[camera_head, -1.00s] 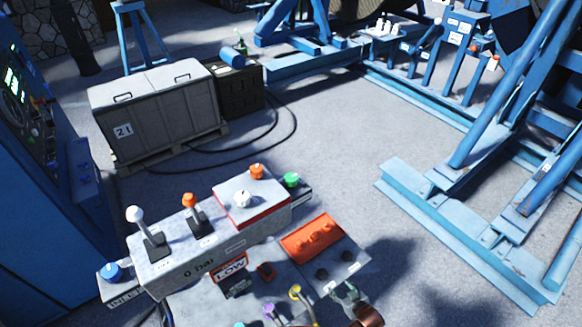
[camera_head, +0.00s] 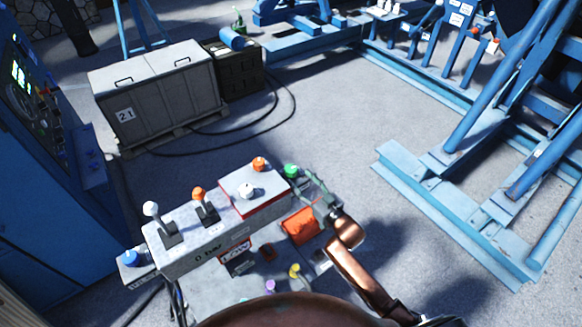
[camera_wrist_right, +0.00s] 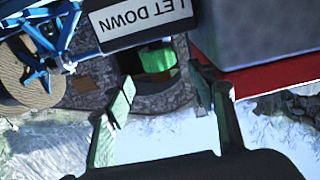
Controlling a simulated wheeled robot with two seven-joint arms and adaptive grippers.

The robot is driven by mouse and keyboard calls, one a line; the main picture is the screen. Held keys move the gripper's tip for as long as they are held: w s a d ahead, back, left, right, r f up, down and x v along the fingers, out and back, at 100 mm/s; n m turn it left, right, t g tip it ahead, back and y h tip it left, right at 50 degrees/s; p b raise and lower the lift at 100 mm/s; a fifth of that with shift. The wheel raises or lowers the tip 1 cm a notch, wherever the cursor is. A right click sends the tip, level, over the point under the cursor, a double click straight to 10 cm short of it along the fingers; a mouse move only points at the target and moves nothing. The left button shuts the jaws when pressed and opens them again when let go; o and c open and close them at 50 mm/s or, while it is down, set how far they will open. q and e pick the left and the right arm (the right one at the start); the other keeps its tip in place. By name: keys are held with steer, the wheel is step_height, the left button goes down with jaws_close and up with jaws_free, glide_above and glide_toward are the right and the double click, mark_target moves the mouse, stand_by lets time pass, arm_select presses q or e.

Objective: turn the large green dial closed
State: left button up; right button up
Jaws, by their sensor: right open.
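The green dial (camera_head: 291,171) is on the right end of the grey control console (camera_head: 215,232), beside the red-edged raised box. In the right wrist view the green dial (camera_wrist_right: 157,60) appears upside down, beyond my fingertips and roughly between them. My right gripper (camera_head: 313,186) is just to the right of the dial, its arm reaching up from the bottom right. In the right wrist view my right gripper (camera_wrist_right: 165,92) has its fingers apart with nothing between them, and I see no contact with the dial. My left gripper is not in view.
Two levers stand further left. An orange panel (camera_head: 300,225) lies below my right gripper.

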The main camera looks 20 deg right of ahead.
mark_target(295, 173)
steer(key=p+x, duration=0.1)
steer(key=x, duration=0.5)
steer(key=shift+w+a, duration=0.2)
steer(key=shift+w, duration=0.3)
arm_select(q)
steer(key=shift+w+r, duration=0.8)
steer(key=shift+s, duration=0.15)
arm_select(e)
steer(key=shift+c, duration=0.4)
steer(key=shift+c, duration=0.7)
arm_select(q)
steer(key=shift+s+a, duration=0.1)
arm_select(e)
steer(key=c, duration=1)
